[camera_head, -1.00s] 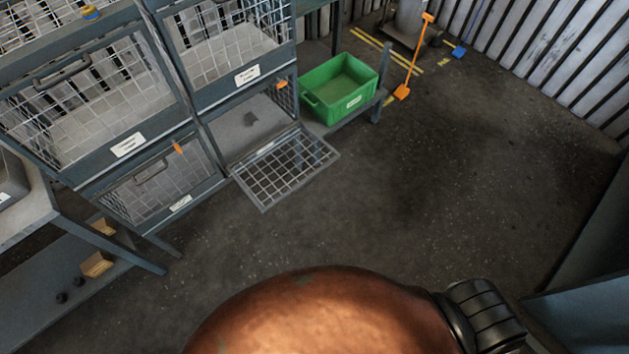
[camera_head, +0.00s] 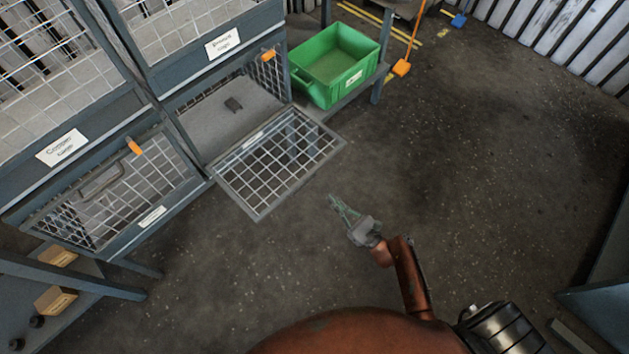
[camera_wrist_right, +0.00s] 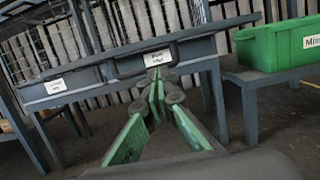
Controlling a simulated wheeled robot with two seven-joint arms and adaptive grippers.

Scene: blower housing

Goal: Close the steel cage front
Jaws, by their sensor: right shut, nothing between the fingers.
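The wire-mesh cage front (camera_head: 282,165) that stands open is folded down and outward from the lower right bay of the rack, roughly level, with the bay floor (camera_head: 215,125) bare behind it. Its label is not readable. My right gripper (camera_head: 333,200) is shut and empty, to the right of the open front's near corner and apart from it in the head view. In the right wrist view its green fingers (camera_wrist_right: 156,78) come together, pointing toward the rack. I cannot clearly make out the lowered front there. My left gripper is not in view.
The lower left mesh front (camera_head: 120,190) is shut. A green crate (camera_head: 335,62) stands on a low shelf right of the rack. The floor (camera_head: 480,190) to the right is clear.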

